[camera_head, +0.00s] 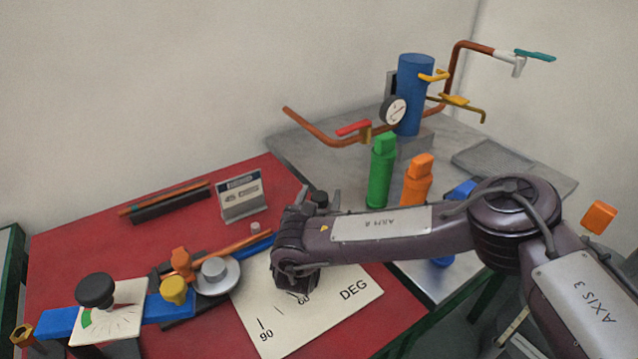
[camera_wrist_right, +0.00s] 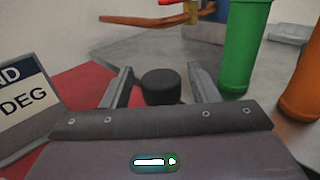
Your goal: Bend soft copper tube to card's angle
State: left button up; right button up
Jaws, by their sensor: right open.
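A card (camera_head: 240,193) stands in a grey holder on the red table; its edge, with "DEG", also shows in the wrist view (camera_wrist_right: 22,100). The bender (camera_head: 213,272), with a grey round former, sits at front left. A straight-looking copper tube (camera_head: 240,246) lies across it beside a blue bar. A white angle sheet (camera_head: 325,318), marked 90 and 60, lies to the right, partly hidden by my arm. My right gripper (camera_head: 320,197) is open behind the sheet. Its fingers (camera_wrist_right: 160,82) stand either side of a black round knob (camera_wrist_right: 161,87); contact is unclear.
A rack (camera_head: 170,207) with thin rods lies at back left. A dial plate (camera_head: 105,322) with a black knob is at front left. Green (camera_head: 382,172) and orange (camera_head: 417,182) bottles stand close right of my right gripper. A blue cylinder with copper piping (camera_head: 412,95) stands behind.

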jog(key=shift+s, duration=0.1)
jog(key=shift+c, duration=0.9)
grip_shut()
jog(key=shift+d, duration=0.1)
